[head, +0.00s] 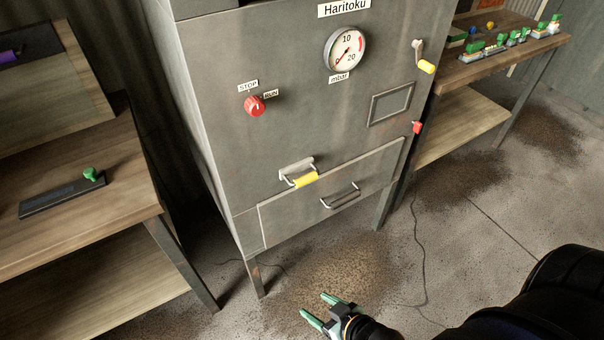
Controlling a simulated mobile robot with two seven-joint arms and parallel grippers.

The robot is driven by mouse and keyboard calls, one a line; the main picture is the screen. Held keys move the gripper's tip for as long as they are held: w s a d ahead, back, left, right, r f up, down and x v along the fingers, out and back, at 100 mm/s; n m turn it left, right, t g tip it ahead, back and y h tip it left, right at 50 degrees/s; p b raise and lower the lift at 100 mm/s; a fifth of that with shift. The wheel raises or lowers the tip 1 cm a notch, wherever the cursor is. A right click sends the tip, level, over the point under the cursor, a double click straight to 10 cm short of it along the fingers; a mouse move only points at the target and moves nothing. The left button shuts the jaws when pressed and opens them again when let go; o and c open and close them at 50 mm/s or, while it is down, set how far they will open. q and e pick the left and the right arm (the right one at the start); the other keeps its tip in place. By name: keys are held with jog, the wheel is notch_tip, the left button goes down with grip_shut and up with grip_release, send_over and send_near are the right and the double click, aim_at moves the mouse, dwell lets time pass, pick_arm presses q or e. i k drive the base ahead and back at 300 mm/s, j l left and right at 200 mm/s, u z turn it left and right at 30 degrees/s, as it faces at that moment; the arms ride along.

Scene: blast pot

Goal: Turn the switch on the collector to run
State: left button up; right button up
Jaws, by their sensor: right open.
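The collector (219,152) is a grey metal cabinet on legs in the middle of the head view, labelled Haritoku. Its switch (255,105) is a round red knob on the left of the front panel. A STOP label (248,86) sits just above the knob and a RUN label (271,94) to its upper right. I cannot tell for sure which label the knob points to. My right gripper (315,304) is at the bottom of the view, open and empty, with green fingers. It is well below the switch and apart from the collector. My left gripper is not in view.
The collector also bears a dial gauge (344,50), a yellow-handled lever (425,66), a yellow-gripped handle (304,180) and a drawer (335,202). A wooden bench (75,225) stands left; another bench (478,97) with small green-topped items stands right. A cable (421,245) crosses the gritty floor.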

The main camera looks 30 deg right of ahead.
aim_at(255, 106)
jog(key=k+l+z, duration=0.35)
jog(key=k+l, duration=0.5)
